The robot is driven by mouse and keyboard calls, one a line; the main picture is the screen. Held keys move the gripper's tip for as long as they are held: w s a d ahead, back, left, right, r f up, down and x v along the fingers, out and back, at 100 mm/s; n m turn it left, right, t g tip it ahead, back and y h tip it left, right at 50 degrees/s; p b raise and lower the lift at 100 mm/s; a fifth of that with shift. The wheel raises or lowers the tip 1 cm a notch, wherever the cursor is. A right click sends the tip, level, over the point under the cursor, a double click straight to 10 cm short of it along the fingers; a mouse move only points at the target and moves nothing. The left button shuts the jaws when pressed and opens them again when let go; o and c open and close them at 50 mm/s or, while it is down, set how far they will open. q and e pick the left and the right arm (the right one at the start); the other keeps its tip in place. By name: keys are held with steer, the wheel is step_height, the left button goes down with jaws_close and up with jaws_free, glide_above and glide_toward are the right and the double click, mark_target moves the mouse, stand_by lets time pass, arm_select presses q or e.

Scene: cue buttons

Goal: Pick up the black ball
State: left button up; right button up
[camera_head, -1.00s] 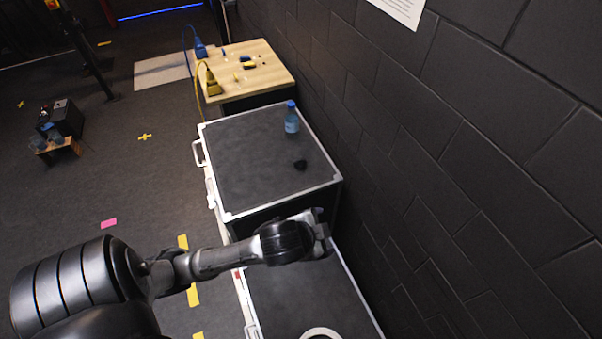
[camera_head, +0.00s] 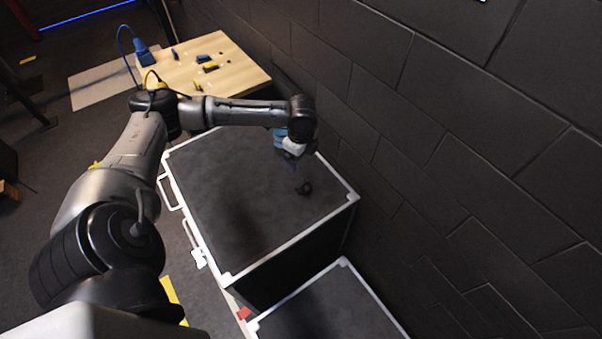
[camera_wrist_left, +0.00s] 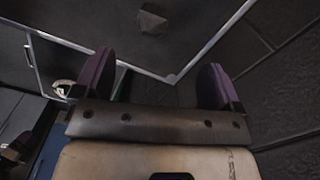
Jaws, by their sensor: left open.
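The black ball (camera_head: 304,187) lies on the dark top of the far case (camera_head: 235,205), near its right edge in the head view. In the left wrist view, a dark faceted lump that looks like the ball (camera_wrist_left: 152,22) shows near the top edge. My left gripper (camera_head: 295,163) hangs over the case just above and behind the ball in the head view. In the left wrist view its two purple fingers (camera_wrist_left: 155,78) are spread apart with nothing between them. My right gripper is in neither view.
A wooden table (camera_head: 225,85) with blue and yellow items stands behind the case. A dark block wall (camera_head: 450,150) runs close along the right. A lower case (camera_head: 325,310) is in front.

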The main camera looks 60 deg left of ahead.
mark_target(302, 183)
arm_select(q)
steer(key=f+m, duration=0.1)
steer(key=f, duration=0.2)
steer(key=d+f+m, duration=0.1)
steer(key=f, duration=0.2)
steer(key=d+f, duration=0.1)
steer(key=f, duration=0.2)
steer(key=shift+m, duration=0.4)
steer(key=shift+s+a+f, duration=0.15)
steer(key=shift+f, duration=2.4)
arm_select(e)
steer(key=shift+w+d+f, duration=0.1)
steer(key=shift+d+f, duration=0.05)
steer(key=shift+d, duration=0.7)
arm_select(q)
steer(key=shift+c, duration=0.3)
steer(key=c, duration=0.9)
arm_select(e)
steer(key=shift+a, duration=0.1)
